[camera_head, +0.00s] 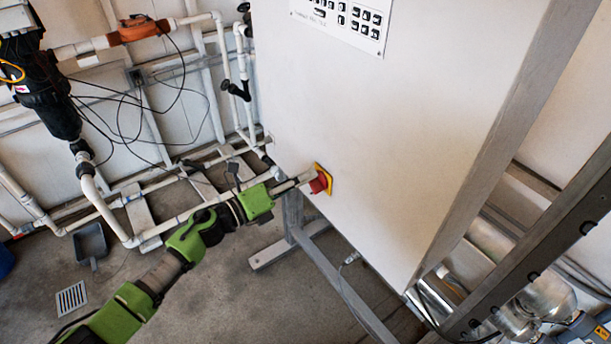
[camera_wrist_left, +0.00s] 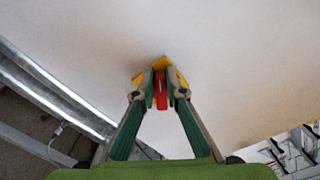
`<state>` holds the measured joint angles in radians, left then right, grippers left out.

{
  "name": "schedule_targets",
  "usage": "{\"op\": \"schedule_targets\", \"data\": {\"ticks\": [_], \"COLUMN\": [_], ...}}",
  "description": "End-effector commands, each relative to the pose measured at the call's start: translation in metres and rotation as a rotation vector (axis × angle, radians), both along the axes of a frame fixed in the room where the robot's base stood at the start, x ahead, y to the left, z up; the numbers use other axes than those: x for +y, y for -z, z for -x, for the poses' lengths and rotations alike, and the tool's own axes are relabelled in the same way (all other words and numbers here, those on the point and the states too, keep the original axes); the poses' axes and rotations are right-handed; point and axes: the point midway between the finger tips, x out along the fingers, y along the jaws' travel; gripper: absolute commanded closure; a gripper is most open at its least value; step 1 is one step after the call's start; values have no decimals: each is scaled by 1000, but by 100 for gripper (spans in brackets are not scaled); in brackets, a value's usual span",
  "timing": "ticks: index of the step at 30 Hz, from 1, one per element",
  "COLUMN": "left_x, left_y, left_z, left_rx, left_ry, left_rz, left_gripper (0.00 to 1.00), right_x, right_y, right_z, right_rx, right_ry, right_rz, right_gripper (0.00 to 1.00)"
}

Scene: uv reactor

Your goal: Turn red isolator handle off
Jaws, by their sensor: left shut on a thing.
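The red isolator handle (camera_head: 319,182) sits on a yellow plate (camera_head: 327,180) on the side of a large white cabinet (camera_head: 390,130). My left gripper (camera_head: 308,178) reaches it from the left. In the left wrist view, the red handle (camera_wrist_left: 160,92) lies between the two fingertips of my left gripper (camera_wrist_left: 160,88), which are shut on it. The yellow plate (camera_wrist_left: 165,64) shows behind the fingertips, tilted like a diamond. The fingers hide part of the handle and plate. My right gripper is not in view.
A metal frame leg (camera_head: 292,212) stands below the cabinet, close to my left wrist. White pipes (camera_head: 120,228) and black cables run along the wall at left. A panel of black buttons (camera_head: 345,20) is high on the cabinet. A grey scoop (camera_head: 90,243) lies on the floor.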

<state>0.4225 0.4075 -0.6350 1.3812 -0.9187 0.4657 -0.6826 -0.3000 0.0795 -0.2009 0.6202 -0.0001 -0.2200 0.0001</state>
Motion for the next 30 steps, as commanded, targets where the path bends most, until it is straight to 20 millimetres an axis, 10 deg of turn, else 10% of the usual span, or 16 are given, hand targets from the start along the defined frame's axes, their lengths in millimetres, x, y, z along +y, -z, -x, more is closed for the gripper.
{"op": "schedule_targets", "data": {"ticks": [30], "left_x": [3], "left_y": [13], "left_z": [-3], "left_rx": [482], "left_ry": [-2], "left_rz": [350], "left_gripper": [100], "right_x": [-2], "right_y": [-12], "right_z": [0], "right_rx": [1], "right_ry": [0], "right_rz": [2], "right_gripper": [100]}}
